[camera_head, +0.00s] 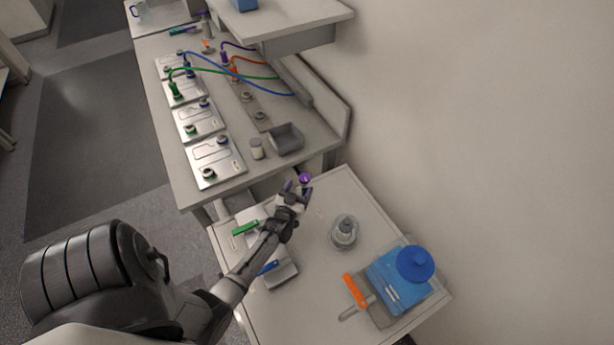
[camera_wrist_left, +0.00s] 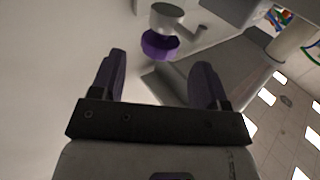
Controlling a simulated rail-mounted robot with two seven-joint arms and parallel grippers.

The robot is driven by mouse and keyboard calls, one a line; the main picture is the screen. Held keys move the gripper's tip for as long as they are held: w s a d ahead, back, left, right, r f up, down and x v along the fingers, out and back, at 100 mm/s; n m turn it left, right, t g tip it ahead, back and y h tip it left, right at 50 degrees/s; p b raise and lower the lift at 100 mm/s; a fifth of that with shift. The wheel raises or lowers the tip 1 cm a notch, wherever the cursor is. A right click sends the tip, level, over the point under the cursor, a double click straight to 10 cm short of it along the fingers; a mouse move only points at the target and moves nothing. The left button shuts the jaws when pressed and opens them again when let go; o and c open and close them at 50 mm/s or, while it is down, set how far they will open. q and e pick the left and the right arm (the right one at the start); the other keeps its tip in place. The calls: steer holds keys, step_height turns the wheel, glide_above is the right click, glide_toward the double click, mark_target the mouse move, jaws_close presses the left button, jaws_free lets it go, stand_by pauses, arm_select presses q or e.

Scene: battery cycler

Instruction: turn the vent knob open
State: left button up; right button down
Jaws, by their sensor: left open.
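The vent knob, a purple round piece (camera_head: 305,178), is at the back edge of the near bench, by the wall. In the left wrist view the purple knob (camera_wrist_left: 160,44) sits under a pale round fitting with a side stub (camera_wrist_left: 167,14). My left gripper (camera_head: 297,189) is open, with its dark purple fingers pointing towards the knob. In the left wrist view the knob is ahead of and between the open fingers (camera_wrist_left: 160,68), apart from them. Which way the knob is turned cannot be told. My right gripper is not in view.
The near bench (camera_head: 325,290) holds a grey round device (camera_head: 343,232), a blue box (camera_head: 398,280), an orange-handled tool (camera_head: 355,290) and a green-handled tool (camera_head: 245,229). The far bench holds metal plates (camera_head: 215,160), coloured cables, a grey bin (camera_head: 286,138) and a small jar (camera_head: 257,149).

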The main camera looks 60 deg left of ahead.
mark_target(303, 183)
arm_select(q)
steer(key=shift+x, duration=2.55)
steer(key=shift+c, duration=0.4)
steer(key=c, duration=0.9)
steer(key=shift+o, duration=0.2)
steer(key=shift+r+n+g+y, duration=0.15)
steer(key=shift+n+g+y, duration=0.15)
steer(key=shift+y, duration=0.1)
steer(key=shift+n+g+y+p, duration=0.35)
steer(key=shift+n+g+y, duration=0.05)
steer(key=shift+y, duration=0.1)
steer(key=o, duration=0.9)
steer(key=shift+o, duration=0.2)
